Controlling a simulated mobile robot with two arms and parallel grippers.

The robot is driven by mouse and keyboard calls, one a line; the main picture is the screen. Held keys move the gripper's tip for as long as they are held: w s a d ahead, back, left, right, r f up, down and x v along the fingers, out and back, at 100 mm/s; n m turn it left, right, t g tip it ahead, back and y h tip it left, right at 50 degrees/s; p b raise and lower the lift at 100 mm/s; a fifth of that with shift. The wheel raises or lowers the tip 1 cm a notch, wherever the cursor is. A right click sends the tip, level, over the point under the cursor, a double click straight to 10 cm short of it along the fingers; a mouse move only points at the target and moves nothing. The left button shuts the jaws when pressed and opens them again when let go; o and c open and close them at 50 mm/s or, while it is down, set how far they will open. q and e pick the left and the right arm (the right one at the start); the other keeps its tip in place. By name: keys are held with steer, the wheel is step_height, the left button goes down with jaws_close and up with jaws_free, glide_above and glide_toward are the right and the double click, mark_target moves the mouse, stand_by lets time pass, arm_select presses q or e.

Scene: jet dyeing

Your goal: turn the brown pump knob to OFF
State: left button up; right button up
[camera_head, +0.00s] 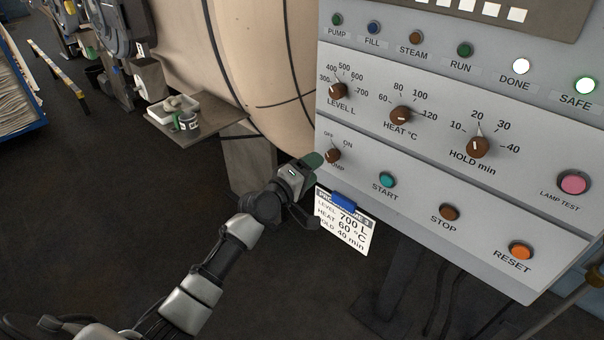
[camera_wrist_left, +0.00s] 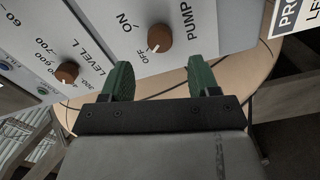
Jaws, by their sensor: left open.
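The brown pump knob (camera_head: 333,155) is at the left end of the panel's lower row, under the OFF and ON labels. In the left wrist view the knob (camera_wrist_left: 159,38) stands clear ahead of the fingers, and its white mark lies on the side near the OFF label. My left gripper (camera_head: 312,161) is just left of the knob in the head view. Its green fingers (camera_wrist_left: 159,80) are open and empty, spread to either side of the knob's line, and do not appear to touch it. My right gripper is not in view.
The level knob (camera_head: 338,91), heat knob (camera_head: 400,114) and hold knob (camera_head: 478,147) sit above. The start button (camera_head: 386,180) is right of the pump knob. A recipe card (camera_head: 343,222) hangs at the panel's lower edge, close to my gripper. A large beige vessel (camera_head: 265,60) stands behind.

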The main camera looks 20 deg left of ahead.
arm_select(q)
steer(key=v, duration=0.4)
steer(key=shift+w, duration=0.1)
steer(key=s+a+f+m+g+y, duration=0.1)
steer(key=s+f+g+y, duration=0.15)
steer(key=f, duration=0.95)
steer(key=s+a+f+m+g+y, duration=0.1)
steer(key=s+f+g, duration=0.25)
steer(key=f, duration=0.75)
steer(key=s+f+m+g+y+p, duration=0.1)
steer(key=s+f+m+g+p, duration=0.2)
steer(key=s+f, duration=1.05)
steer(key=s+f+m+g, duration=0.2)
steer(key=s+f, duration=0.3)
steer(key=s, duration=0.5)
steer(key=s+d+f+m+g+y, duration=0.1)
steer(key=s+f, duration=0.4)
steer(key=s, duration=0.6)
steer(key=s+d+f+m+g, duration=0.1)
steer(key=s+f+m+g, duration=0.3)
steer(key=s, duration=0.7)
steer(key=shift+s+f+m+y+b, duration=0.15)
steer(key=shift+f+m+y+b, duration=0.2)
steer(key=shift+f+m, duration=0.55)
